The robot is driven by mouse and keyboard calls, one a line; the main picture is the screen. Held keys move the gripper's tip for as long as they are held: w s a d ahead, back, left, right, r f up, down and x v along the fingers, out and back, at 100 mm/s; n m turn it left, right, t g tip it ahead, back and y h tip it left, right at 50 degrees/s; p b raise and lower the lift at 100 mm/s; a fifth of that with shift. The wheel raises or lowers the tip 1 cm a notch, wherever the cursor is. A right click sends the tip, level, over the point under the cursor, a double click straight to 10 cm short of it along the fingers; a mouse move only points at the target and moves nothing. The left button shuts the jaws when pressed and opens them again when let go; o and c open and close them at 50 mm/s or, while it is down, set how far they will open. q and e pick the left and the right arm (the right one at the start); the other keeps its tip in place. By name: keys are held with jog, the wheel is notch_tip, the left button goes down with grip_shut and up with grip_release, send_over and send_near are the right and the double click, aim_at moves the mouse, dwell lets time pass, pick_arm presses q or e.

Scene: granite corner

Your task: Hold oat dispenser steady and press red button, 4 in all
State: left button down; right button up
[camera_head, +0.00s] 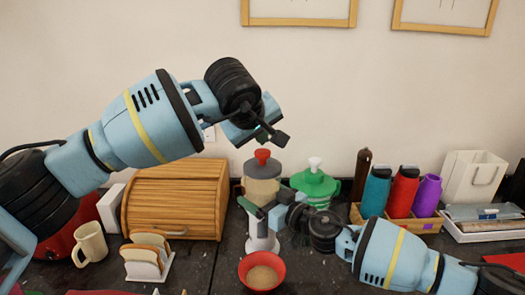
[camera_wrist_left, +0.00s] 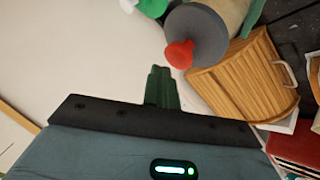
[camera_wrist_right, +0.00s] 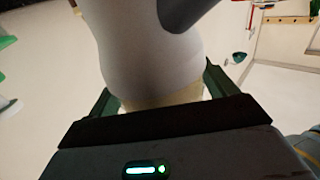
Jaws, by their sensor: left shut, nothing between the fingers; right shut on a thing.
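The oat dispenser (camera_head: 262,188) stands upright at the middle of the counter, with a grey lid and a red button (camera_head: 262,154) on top. A red bowl (camera_head: 244,274) with oats in it stands under it. My right gripper (camera_head: 262,212) is shut on the dispenser's body; in the right wrist view its fingers flank the pale dispenser (camera_wrist_right: 150,50). My left gripper (camera_head: 279,138) is shut and empty, a little above the red button and apart from it. In the left wrist view the button (camera_wrist_left: 179,54) shows beyond the shut fingers (camera_wrist_left: 162,86).
A wooden bread box (camera_head: 175,197), a toast rack (camera_head: 147,262) and a mug (camera_head: 92,244) are on the left. A wooden crate (camera_head: 424,226) with teal, red and purple bottles is on the right.

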aim_at(263, 151)
pick_arm(q)
jog(key=shift+f, duration=0.35)
jog(key=shift+f, duration=1.25)
dwell(1.2)
jog(key=shift+r, duration=0.1)
jog(key=shift+r, duration=1.55)
jog(key=shift+r, duration=0.1)
jog(key=shift+r, duration=2.4)
notch_tip(263, 151, up, 4)
jog(key=shift+f, duration=0.1)
dwell(0.4)
